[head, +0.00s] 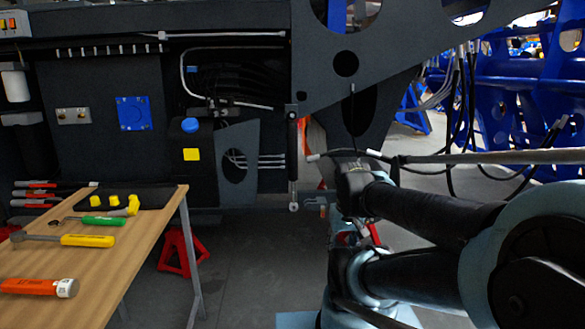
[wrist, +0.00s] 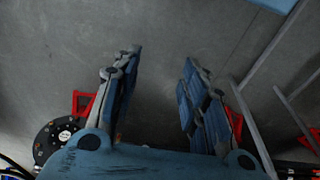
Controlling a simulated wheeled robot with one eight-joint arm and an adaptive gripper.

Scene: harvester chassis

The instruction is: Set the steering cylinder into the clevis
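A slim dark cylinder (head: 292,158), which looks like the steering cylinder, hangs upright below the chassis plate in the middle of the head view. It ends in a pale eye (head: 293,207) at the bottom. A small grey bracket (head: 317,204) lies just right of the eye; I cannot tell whether it is the clevis. My gripper (wrist: 160,62) is open in the wrist view, with only grey floor between its fingers. In the head view my arm reaches in from the right, and the fingers cannot be made out. Neither cylinder nor clevis can be made out in the wrist view.
Hoses (head: 430,158) hang at right before blue frames (head: 510,110). Floor between table and arm is clear.

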